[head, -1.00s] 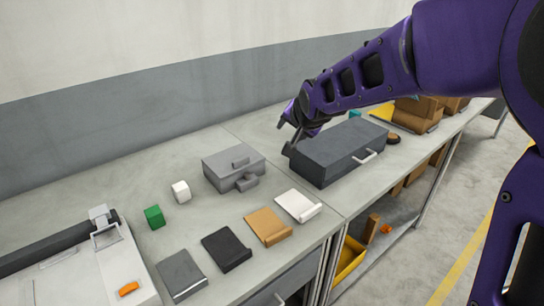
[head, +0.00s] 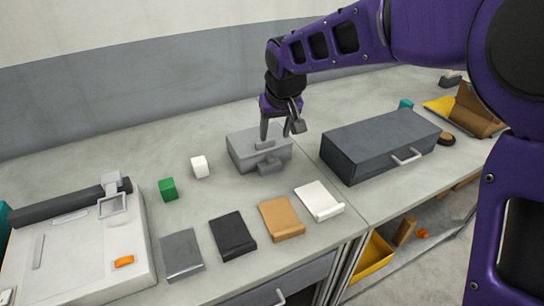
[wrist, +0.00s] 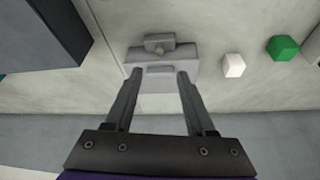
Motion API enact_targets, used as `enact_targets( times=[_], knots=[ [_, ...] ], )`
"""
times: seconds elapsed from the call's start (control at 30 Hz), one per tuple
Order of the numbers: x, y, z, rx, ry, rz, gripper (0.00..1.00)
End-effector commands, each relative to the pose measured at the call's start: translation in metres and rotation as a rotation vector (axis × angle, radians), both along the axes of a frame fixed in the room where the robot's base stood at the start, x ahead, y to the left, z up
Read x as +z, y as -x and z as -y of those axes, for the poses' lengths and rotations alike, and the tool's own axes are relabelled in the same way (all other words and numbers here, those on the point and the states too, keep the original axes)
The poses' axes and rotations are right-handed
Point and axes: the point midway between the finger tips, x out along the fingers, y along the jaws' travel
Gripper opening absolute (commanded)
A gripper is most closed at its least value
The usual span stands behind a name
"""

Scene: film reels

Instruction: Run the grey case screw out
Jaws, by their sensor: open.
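The grey case (head: 243,152) stands on the workbench, left of the large dark grey box. It has a raised grip on its lid and a small block (head: 270,167) projecting from its front. The case also shows in the wrist view (wrist: 188,66), with the block (wrist: 143,53) on its far side. My gripper (head: 276,136) is open and empty, pointing down just above the case's rear part. In the wrist view, its fingertips (wrist: 159,73) straddle the lid grip without visible contact.
The dark grey box (head: 375,145) with a handle stands to the right. A white cube (head: 200,167) and a green cube (head: 168,189) lie left of the case. Several flat pieces, including a tan one (head: 281,218), line the front. Bench behind the case is clear.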

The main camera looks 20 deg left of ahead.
Motion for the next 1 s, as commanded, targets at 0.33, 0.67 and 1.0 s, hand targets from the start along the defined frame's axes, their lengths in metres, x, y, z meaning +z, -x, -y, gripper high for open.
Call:
enact_targets(
  times=[0.33,0.67,1.0],
  knots=[
    [-0.074,-0.022,-0.019,-0.001,0.001,-0.003,0.55],
    [-0.115,-0.036,-0.031,-0.001,-0.002,0.000,0.55],
    [-0.120,-0.038,-0.032,-0.002,-0.001,0.000,0.55]
  ],
)
